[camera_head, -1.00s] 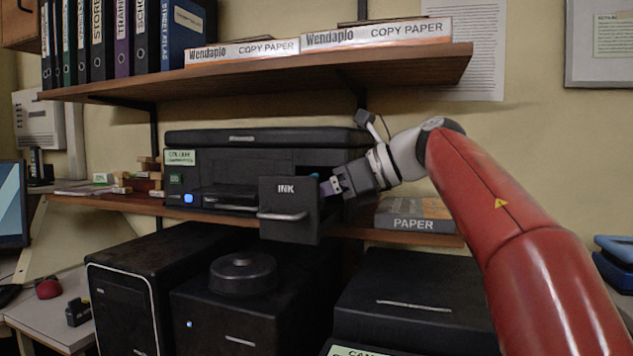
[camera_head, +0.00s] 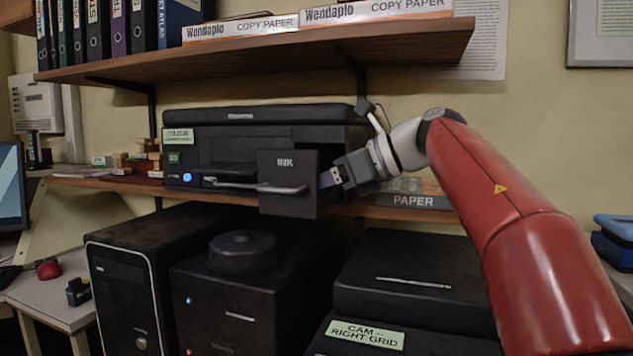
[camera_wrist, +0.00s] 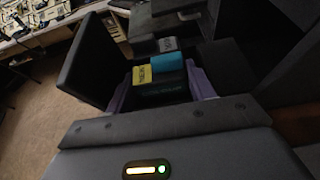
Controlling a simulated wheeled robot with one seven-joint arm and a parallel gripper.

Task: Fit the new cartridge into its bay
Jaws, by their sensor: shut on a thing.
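The open ink drawer (camera_head: 287,190), a black box marked INK with a bar handle, juts from the right part of the black printer (camera_head: 265,115). My gripper (camera_head: 330,178) is at the drawer's right side, its purple fingers partly hidden behind the drawer front. In the wrist view my gripper (camera_wrist: 160,95) is shut on a dark cartridge (camera_wrist: 165,93) between its purple fingers. A yellow-labelled block (camera_wrist: 143,75), a cyan block (camera_wrist: 168,62) and a grey-topped block (camera_wrist: 168,44) show just beyond it. The bay under the held cartridge is hidden, so I cannot tell how deep it sits.
The upper shelf (camera_head: 270,62) with copy paper hangs above the printer. A paper pack (camera_head: 415,200) lies on the lower shelf behind my arm. Black machines (camera_head: 240,285) stand below the drawer. The drawer front (camera_wrist: 88,62) rises close by in the wrist view.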

